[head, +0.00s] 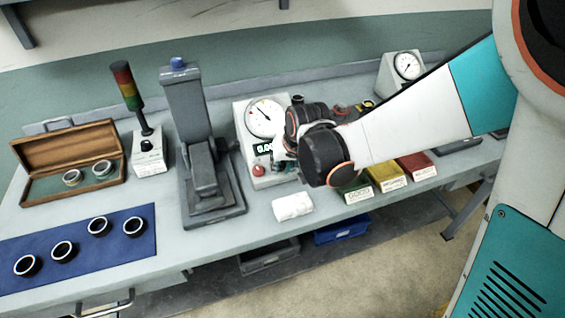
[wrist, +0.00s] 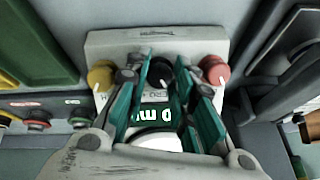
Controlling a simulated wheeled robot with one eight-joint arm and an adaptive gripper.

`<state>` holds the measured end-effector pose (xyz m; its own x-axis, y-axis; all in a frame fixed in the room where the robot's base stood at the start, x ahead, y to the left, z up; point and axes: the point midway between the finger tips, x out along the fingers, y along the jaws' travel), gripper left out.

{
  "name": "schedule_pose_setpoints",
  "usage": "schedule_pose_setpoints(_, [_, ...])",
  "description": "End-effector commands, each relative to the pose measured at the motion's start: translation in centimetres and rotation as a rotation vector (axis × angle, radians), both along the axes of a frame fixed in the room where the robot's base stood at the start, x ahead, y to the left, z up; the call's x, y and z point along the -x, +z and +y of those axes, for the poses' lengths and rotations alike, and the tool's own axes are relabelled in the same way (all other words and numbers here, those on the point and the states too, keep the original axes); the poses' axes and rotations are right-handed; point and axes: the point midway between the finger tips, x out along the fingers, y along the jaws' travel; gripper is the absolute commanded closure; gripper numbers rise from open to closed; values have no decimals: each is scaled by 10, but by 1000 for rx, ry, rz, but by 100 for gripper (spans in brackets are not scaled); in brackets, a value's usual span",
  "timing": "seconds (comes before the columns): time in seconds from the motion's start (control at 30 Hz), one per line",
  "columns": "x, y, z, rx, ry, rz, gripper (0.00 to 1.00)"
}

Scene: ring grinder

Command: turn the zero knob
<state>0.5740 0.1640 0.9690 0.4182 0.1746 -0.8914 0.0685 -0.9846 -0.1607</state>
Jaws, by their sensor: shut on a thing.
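The gauge box (head: 243,128) stands on the bench with a round dial (head: 265,118) and a lit digital display. In the wrist view its panel (wrist: 195,42) carries a yellow knob (wrist: 102,75) at left, a black knob (wrist: 160,70) in the middle and a red knob (wrist: 214,69) at right. The black knob, which I take to be the zero knob, has a white pointer line and partly covered lettering by it. My gripper (wrist: 162,72) is shut on the black knob, one teal finger on each side.
A grey press-like stand (head: 186,130) is left of the box, with a signal lamp (head: 129,90) beyond. A white cloth (head: 292,206) lies in front. Green, yellow (head: 386,176) and red bins are at right. A blue mat (head: 75,225) with several rings lies at left.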

Motion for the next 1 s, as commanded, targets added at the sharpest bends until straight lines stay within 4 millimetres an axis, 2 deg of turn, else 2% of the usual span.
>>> schedule_pose_setpoints(0.23, [0,0,0,3,4,0,100])
schedule_pose_setpoints(0.27, [0,0,0,3,3,0,75])
schedule_pose_setpoints(0.33, [0,0,0,3,3,0,59])
schedule_pose_setpoints(0.37, [0,0,0,3,3,-1,57])
schedule_pose_setpoints(0.77, [1,3,-1,1,3,-1,57])
schedule_pose_setpoints(1.0, [13,26,-5,1,3,-1,57])
